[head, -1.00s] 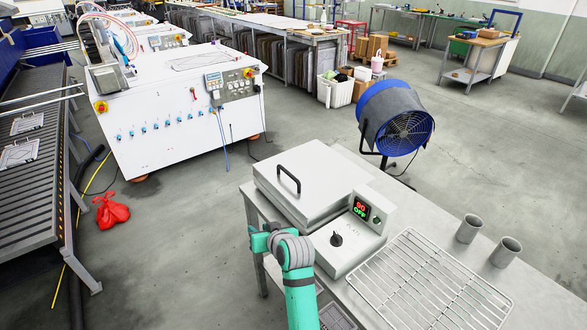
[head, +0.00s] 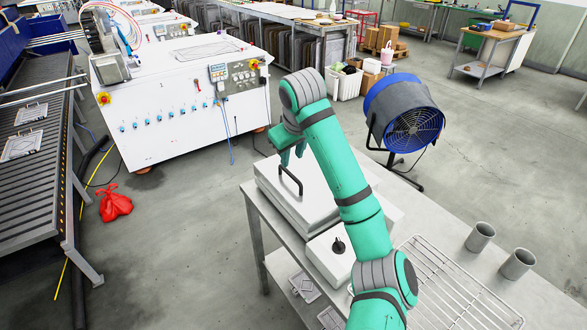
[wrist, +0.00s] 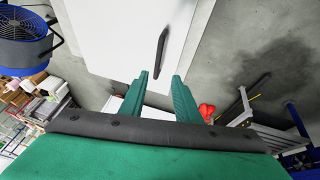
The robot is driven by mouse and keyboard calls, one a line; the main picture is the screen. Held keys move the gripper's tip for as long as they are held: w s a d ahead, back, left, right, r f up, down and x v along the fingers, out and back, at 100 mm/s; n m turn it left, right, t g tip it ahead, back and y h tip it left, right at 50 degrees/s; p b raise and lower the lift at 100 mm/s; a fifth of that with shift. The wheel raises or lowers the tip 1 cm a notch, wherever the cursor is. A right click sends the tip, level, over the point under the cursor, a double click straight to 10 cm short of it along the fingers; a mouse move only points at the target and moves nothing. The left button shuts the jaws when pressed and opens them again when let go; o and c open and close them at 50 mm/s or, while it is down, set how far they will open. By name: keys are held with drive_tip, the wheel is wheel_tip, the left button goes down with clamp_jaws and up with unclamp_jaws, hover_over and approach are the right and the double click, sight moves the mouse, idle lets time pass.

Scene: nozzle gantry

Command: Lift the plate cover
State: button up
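The plate cover (head: 268,174) is a flat light-grey lid with a dark bar handle (head: 291,182), shut down on the heating unit on the table. My gripper (head: 291,159) is above the cover, with its fingers pointing down near the far end of the handle. In the wrist view the gripper (wrist: 160,78) is open and empty. The handle (wrist: 161,52) lies beyond the fingertips, roughly in line with the gap between them, and the white cover (wrist: 105,35) fills the upper middle. My arm hides the right part of the cover and the unit's display.
The unit's control box with a black knob (head: 338,246) stands in front of the cover. A wire rack (head: 450,290) and two grey cups (head: 480,236) are on the table to the right. A blue fan (head: 405,115) stands behind the table. A red bag (head: 115,204) lies on the floor.

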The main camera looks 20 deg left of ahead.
sight(292, 175)
drive_tip(key=x, duration=0.9)
drive_tip(key=shift+w+d+f, duration=0.15)
drive_tip(key=shift+d+f, duration=0.15)
drive_tip(key=shift+d, duration=0.05)
drive_tip(key=shift+w+a+f, duration=0.2)
drive_tip(key=shift+f, duration=0.2)
drive_tip(key=shift+w+d, duration=0.1)
clamp_jaws()
